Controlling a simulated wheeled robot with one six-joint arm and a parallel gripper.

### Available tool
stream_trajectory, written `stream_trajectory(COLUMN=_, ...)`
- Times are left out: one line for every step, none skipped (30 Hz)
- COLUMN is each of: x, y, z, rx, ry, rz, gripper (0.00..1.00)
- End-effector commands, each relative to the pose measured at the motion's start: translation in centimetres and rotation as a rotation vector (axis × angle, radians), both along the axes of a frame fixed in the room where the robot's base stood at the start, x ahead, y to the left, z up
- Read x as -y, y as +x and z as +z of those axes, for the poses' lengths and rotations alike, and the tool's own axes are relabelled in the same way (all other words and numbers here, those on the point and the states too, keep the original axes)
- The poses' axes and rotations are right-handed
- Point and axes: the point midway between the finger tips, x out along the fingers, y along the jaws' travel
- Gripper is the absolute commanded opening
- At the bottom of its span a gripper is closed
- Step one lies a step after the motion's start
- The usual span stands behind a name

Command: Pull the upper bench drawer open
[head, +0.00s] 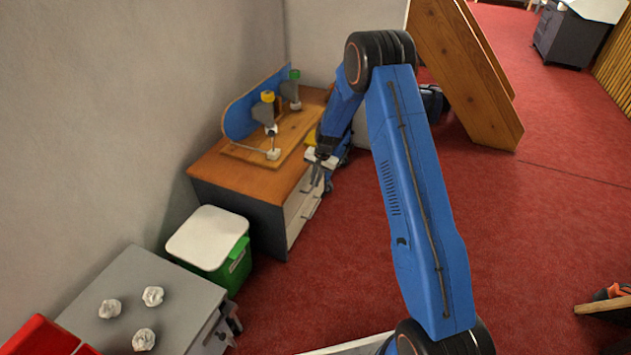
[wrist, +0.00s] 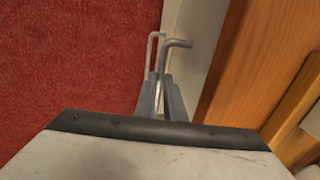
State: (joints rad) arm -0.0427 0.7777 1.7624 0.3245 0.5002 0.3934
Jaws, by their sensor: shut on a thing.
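The bench (head: 240,178) has an orange wood top, a dark side and pale drawer fronts facing right. The upper drawer front (wrist: 188,65) shows in the wrist view as a pale strip beside the wood edge; I see no clear gap there. My gripper (head: 317,174) is at this front in the head view. My fingers hide part of the upper handle.
A wooden stand with a blue panel (head: 240,115) and small clamps rests on the bench top. A green bin with a white lid (head: 208,238) stands close in front of the bench. A grey table (head: 180,310) holds crumpled paper balls. Red floor right of the drawers is clear.

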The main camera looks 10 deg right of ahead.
Motion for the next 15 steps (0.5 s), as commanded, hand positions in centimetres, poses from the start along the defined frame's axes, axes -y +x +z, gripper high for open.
stream_trajectory(x=0.2, y=-0.1, z=0.0, rx=0.000, ry=0.000, rz=-0.001, gripper=0.00)
stream_trajectory(x=0.3, y=-0.2, z=0.0, rx=0.000, ry=0.000, rz=-0.001, gripper=0.00)
stream_trajectory(x=0.5, y=-0.3, z=0.0, rx=0.000, ry=0.000, rz=-0.002, gripper=0.00)
stream_trajectory(x=0.7, y=-0.5, z=0.0, rx=0.000, ry=0.000, rz=-0.003, gripper=0.00)
stream_trajectory(x=1.0, y=-0.7, z=0.0, rx=-0.001, ry=0.000, rz=-0.003, gripper=0.00)
stream_trajectory(x=1.4, y=-1.0, z=0.0, rx=-0.002, ry=0.000, rz=-0.003, gripper=0.00)
stream_trajectory(x=1.8, y=-1.2, z=0.1, rx=-0.001, ry=0.000, rz=-0.003, gripper=0.00)
stream_trajectory(x=2.2, y=-1.5, z=0.0, rx=-0.002, ry=0.000, rz=-0.003, gripper=0.00)
stream_trajectory(x=2.7, y=-2.0, z=0.0, rx=-0.002, ry=-0.001, rz=-0.003, gripper=0.00)
stream_trajectory(x=3.3, y=-2.3, z=0.0, rx=-0.002, ry=-0.001, rz=-0.003, gripper=0.00)
stream_trajectory(x=3.8, y=-2.7, z=0.0, rx=-0.002, ry=0.000, rz=-0.005, gripper=0.00)
stream_trajectory(x=4.6, y=-3.3, z=0.0, rx=-0.001, ry=0.000, rz=-0.005, gripper=0.00)
stream_trajectory(x=5.2, y=-3.7, z=0.1, rx=-0.001, ry=0.000, rz=-0.005, gripper=0.00)
stream_trajectory(x=5.9, y=-4.2, z=0.1, rx=-0.001, ry=0.000, rz=-0.005, gripper=0.00)
stream_trajectory(x=6.7, y=-4.9, z=0.0, rx=-0.003, ry=0.000, rz=-0.006, gripper=0.00)
